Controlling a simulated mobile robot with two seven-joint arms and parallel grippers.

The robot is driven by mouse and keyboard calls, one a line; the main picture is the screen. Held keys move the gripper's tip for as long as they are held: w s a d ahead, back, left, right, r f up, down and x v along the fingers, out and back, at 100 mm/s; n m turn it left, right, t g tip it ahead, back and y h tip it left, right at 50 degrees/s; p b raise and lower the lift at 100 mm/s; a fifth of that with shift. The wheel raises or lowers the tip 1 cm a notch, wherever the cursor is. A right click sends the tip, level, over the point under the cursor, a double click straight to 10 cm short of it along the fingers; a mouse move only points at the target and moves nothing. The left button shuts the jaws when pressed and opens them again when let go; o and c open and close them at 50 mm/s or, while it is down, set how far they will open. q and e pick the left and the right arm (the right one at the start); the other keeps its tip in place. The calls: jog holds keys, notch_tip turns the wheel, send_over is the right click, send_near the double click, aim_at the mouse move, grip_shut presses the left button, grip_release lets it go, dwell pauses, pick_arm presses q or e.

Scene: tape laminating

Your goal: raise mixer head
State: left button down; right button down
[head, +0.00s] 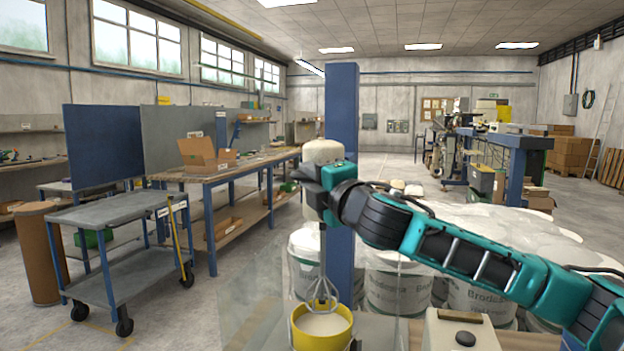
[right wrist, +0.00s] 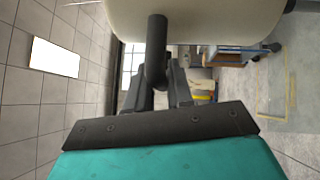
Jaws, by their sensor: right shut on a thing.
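The cream mixer head (head: 323,151) is in the middle of the head view, in front of a blue post (head: 342,100). A wire whisk (head: 322,292) hangs below it on a thin shaft, at the yellow bowl (head: 322,338) holding pale material. The gripper is shut on this handle. My left gripper is out of view.
White buckets (head: 395,290) stand behind and right of the bowl, below a pale, lumpy heap (head: 480,222). A cream box with a black button (head: 460,330) is right of the bowl. A grey cart (head: 118,212) and a workbench (head: 235,172) stand left.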

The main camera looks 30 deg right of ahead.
notch_tip(320, 180, up, 10)
jog(key=p, duration=0.6)
jog(key=shift+r, duration=0.8)
jog(key=shift+d+r, duration=0.1)
jog(key=shift+r, duration=0.05)
jog(key=c, duration=1.2)
grip_release()
jog(key=shift+o, duration=0.5)
jog(key=shift+f, duration=0.2)
jog(key=shift+s, duration=0.1)
